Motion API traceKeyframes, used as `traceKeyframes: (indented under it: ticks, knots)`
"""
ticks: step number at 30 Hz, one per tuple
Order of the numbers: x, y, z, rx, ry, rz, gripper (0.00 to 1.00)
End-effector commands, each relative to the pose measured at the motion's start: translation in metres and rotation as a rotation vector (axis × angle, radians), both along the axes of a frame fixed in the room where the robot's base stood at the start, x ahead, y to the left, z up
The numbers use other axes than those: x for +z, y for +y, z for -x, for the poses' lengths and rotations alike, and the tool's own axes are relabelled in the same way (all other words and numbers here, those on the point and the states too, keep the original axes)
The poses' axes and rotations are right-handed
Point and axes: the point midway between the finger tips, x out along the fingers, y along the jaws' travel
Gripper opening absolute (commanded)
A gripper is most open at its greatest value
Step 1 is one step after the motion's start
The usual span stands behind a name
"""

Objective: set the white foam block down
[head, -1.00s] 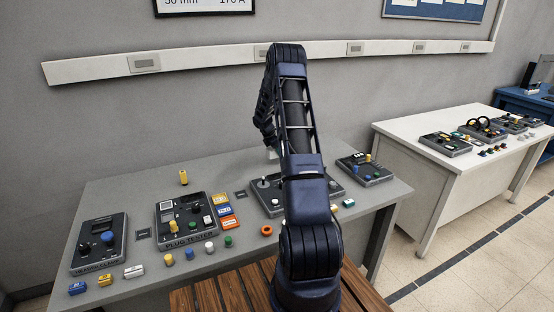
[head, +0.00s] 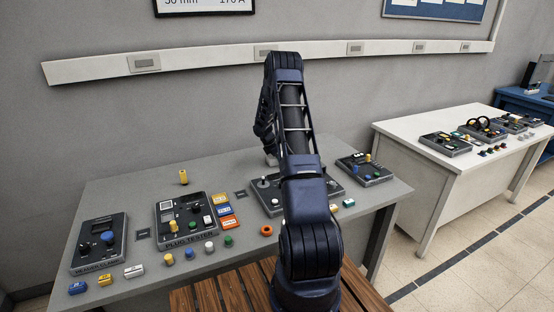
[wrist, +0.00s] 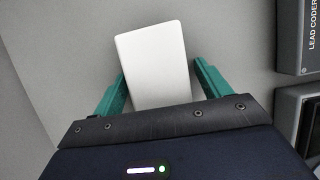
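The white foam block (wrist: 155,62) shows in the wrist view as a plain pale slab between the two teal fingers of my gripper (wrist: 159,66). The left fingertip is at or very near the block's left edge. A narrow grey gap shows between the right finger and the block's right edge, so the gripper looks open around it. The block's near end is hidden by the gripper body. It appears over the grey table surface; I cannot tell whether it rests on it. In the head view my arm hides the gripper and the block.
The grey table (head: 120,190) bears a plug tester (head: 184,220), a lead coder (wrist: 298,36), other devices and several small coloured parts. Bare grey surface lies around the block in the wrist view. A white table (head: 420,165) stands to the right.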

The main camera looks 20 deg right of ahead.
Motion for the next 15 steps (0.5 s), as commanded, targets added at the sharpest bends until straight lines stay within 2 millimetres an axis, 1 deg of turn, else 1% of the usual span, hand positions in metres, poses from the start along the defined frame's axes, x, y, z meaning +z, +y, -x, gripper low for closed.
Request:
traceKeyframes:
  ticks: [8,11,15]
  knots:
    - [0.001,0.0,0.0,0.0,0.0,0.0,0.76]
    - [0.006,0.001,0.0,0.0,-0.001,0.0,0.76]
    - [0.023,0.008,-0.001,0.001,-0.003,0.0,0.76]
